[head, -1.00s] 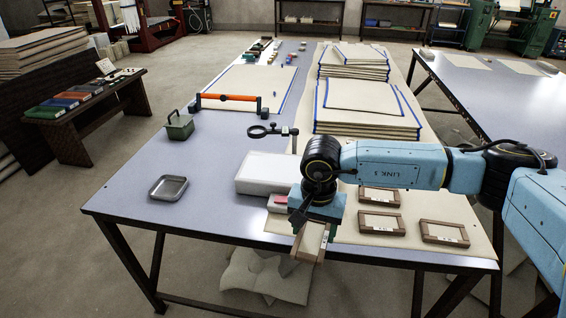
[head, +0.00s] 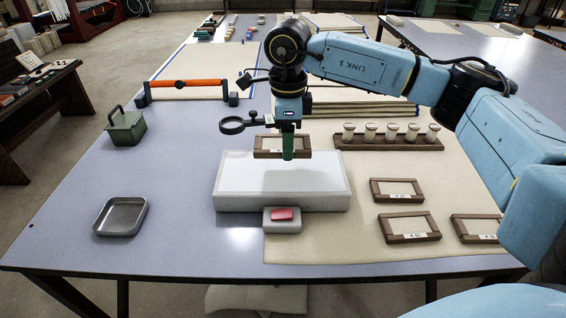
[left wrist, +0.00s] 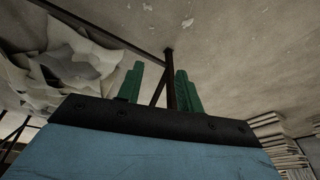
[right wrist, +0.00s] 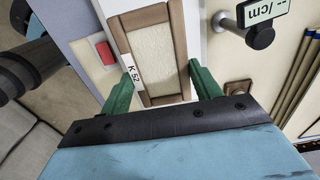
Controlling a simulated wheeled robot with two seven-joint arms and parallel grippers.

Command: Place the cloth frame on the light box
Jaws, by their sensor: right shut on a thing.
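The light box (head: 230,197) is a white slab with a bright top, near the middle front of the table. My right gripper (head: 288,145) is above its far part, shut on a brown wooden cloth frame (head: 268,153). In the right wrist view, the frame (right wrist: 157,55) has pale cloth and a K 52 label, and it sits between the green fingers of the right gripper (right wrist: 162,88). I cannot tell whether it touches the box. My left gripper (left wrist: 158,85) is open and empty in the left wrist view, with the floor beyond; it is out of the head view.
A small block with a red pad (head: 283,215) sits at the box's front. A magnifier (head: 232,125) stands behind it. A rack of jars (head: 390,143) and several frames (head: 408,238) lie right. A metal tray (head: 120,216), green tin (head: 125,128) and orange-handled bar (head: 186,84) are left.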

